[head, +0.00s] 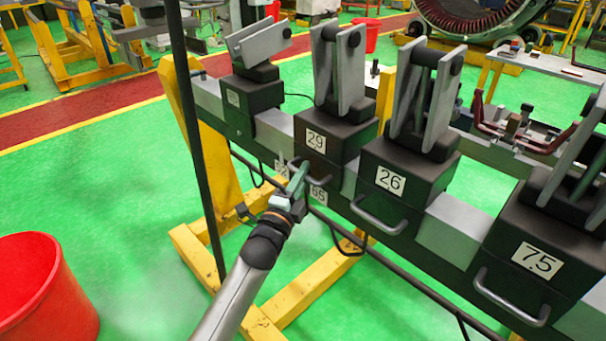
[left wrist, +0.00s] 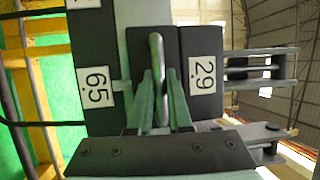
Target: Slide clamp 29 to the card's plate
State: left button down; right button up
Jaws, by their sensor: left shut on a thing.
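Clamp 29 (head: 340,135) is a dark block with an upright grey fork, sitting on the long beam (head: 285,132). Its white 29 label also shows in the left wrist view (left wrist: 202,82). My left gripper (head: 298,178) is at the block's front. In the left wrist view its fingers (left wrist: 158,100) stand on both sides of the metal bar handle (left wrist: 156,55), shut on it. A number plate reading 65 (head: 318,196) is on the beam's front below the clamp; it also shows in the left wrist view (left wrist: 98,87). Another plate (head: 281,168) is partly hidden by the gripper. No card shows.
Clamp 26 (head: 405,185) and clamp 75 (head: 545,255) sit along the beam to the right. An unread clamp (head: 252,100) with a tilted fork is to the left. A yellow stand (head: 215,160) supports the beam. A red bin (head: 45,290) stands at lower left.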

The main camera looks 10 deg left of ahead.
pick_arm(q)
jog(key=shift+s+d, duration=0.15)
jog(key=shift+d, duration=0.05)
jog(key=c, duration=0.8)
grip_release()
jog(key=shift+a, duration=0.1)
jog(key=shift+c, duration=0.2)
jog(key=v, duration=1.2)
jog(key=shift+s+b, duration=0.2)
jog(key=shift+b, duration=0.1)
jog(key=shift+f, duration=0.1)
